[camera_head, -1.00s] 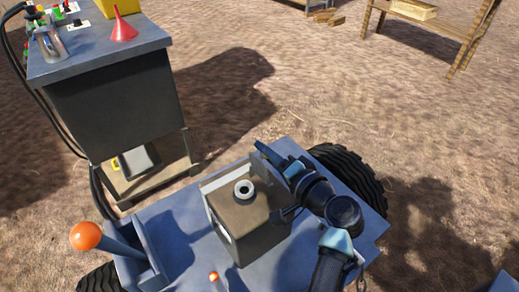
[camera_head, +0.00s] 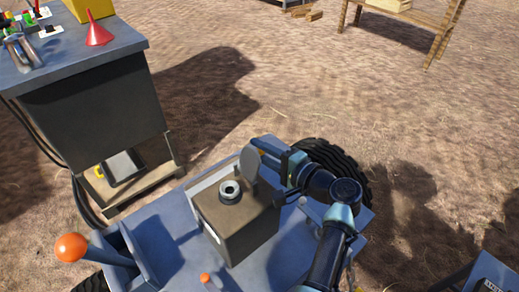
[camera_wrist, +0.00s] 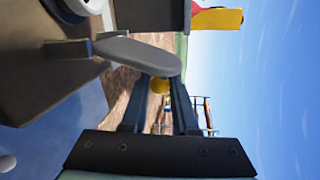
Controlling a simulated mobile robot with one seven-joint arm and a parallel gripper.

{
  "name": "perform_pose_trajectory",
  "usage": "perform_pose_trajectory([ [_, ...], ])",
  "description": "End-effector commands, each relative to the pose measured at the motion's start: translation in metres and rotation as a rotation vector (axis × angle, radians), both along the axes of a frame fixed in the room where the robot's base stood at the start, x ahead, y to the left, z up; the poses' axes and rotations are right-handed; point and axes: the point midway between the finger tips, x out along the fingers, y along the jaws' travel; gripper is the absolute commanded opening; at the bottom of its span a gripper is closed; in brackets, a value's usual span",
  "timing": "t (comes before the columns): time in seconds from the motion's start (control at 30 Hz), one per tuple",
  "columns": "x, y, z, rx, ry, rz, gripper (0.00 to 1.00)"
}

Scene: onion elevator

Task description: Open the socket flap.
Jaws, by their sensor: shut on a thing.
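A brown box (camera_head: 238,222) on the blue vehicle deck has a round socket (camera_head: 230,191) with a pale ring on top. Its grey disc-shaped flap (camera_head: 249,164) stands raised beside the socket, off its mouth, tilted up. In the wrist view, the flap (camera_wrist: 138,54) shows as a grey disc on a hinge arm, and part of the socket (camera_wrist: 84,6) shows at the top edge. My gripper (camera_head: 264,156) is at the flap's right edge, shut on it. In the wrist view, the fingertips (camera_wrist: 165,80) meet the flap's edge; the exact contact is partly hidden.
A lever with an orange knob (camera_head: 71,247) stands at the deck's left, and a smaller orange knob (camera_head: 205,278) is in front of the box. A black wheel (camera_head: 335,165) is behind my arm. A workbench (camera_head: 95,105) with a red funnel (camera_head: 98,32) stands at upper left.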

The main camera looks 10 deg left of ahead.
Motion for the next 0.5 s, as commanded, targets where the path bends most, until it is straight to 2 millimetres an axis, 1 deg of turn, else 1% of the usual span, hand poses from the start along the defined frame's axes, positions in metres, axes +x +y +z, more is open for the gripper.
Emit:
perform_pose_trajectory([
  [0.3,0.0005,-0.0014,-0.0003,0.000,0.001,-0.003,0.00],
  [0.33,0.0005,-0.0014,-0.0003,0.000,0.001,-0.003,0.31],
  [0.47,0.0003,-0.0010,-0.0003,0.000,0.001,-0.003,0.55],
  [0.5,0.0003,-0.0009,-0.0003,0.000,0.001,-0.002,0.58],
])
